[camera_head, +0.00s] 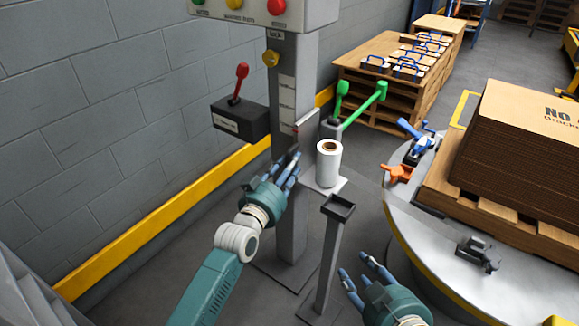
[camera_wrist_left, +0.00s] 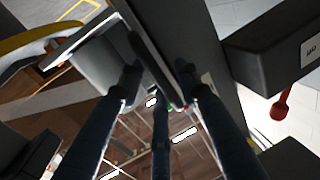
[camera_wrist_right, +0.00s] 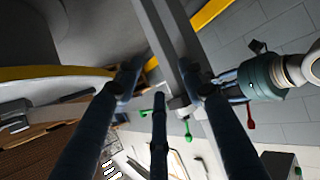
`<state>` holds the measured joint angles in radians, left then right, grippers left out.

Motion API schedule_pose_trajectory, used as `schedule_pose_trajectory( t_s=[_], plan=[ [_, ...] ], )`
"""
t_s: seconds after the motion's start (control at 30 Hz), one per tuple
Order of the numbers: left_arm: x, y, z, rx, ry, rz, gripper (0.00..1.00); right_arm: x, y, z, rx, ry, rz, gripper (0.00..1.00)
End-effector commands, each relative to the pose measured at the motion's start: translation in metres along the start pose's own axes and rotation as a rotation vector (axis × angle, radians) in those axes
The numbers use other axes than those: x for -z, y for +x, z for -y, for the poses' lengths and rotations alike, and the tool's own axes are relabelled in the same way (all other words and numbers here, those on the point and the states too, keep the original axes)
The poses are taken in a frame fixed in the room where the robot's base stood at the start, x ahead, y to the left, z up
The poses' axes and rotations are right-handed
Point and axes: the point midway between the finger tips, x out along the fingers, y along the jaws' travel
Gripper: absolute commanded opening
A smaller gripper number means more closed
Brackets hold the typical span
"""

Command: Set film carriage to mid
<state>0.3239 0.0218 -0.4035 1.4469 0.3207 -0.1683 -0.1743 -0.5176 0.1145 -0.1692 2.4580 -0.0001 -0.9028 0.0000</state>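The film carriage is on the grey column (camera_head: 290,95), with a white film roll (camera_head: 328,165) standing on its pale lower plate (camera_head: 333,187). A strip with pale marks (camera_head: 287,105) runs down the column face. My left gripper (camera_head: 293,160) is at the column front, just left of the roll. In the left wrist view its fingers (camera_wrist_left: 160,80) are spread, with a thin grey edge between them; contact is unclear. The roll's underside seems to show in that view (camera_wrist_left: 95,65). My right gripper (camera_head: 358,275) is open and empty, low beside the short post.
A short post (camera_head: 340,207) with a tray top stands right of the column. A red lever (camera_head: 239,82) on a black box is left; green levers (camera_head: 368,103) are right. A turntable (camera_head: 425,235) carries a pallet of cardboard at right. A yellow rail (camera_head: 140,232) follows the wall.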

Motion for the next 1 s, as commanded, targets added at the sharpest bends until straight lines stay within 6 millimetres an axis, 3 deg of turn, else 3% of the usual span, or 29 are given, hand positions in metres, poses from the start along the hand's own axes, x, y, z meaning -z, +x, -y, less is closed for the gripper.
schedule_pose_trajectory(
  t_s=[0.07,0.23,0.53,0.77,1.0],
  plan=[
    [0.000,0.000,0.000,0.000,0.000,0.000,0.34,0.000,0.000,0.000,0.000,0.000,0.001,0.40],
    [0.000,0.000,0.000,0.000,0.000,0.000,0.02,0.000,0.000,0.000,0.000,0.000,0.001,0.40],
    [0.002,0.000,0.001,0.001,0.001,0.000,0.00,-0.003,-0.001,0.000,-0.001,0.000,0.016,0.40],
    [0.014,0.000,0.001,0.001,0.002,-0.002,0.00,-0.058,-0.020,-0.007,-0.015,0.003,0.254,0.40],
    [0.028,0.000,0.001,0.002,0.001,-0.006,0.00,-0.118,-0.059,-0.014,-0.030,0.011,0.530,0.40]
  ],
)
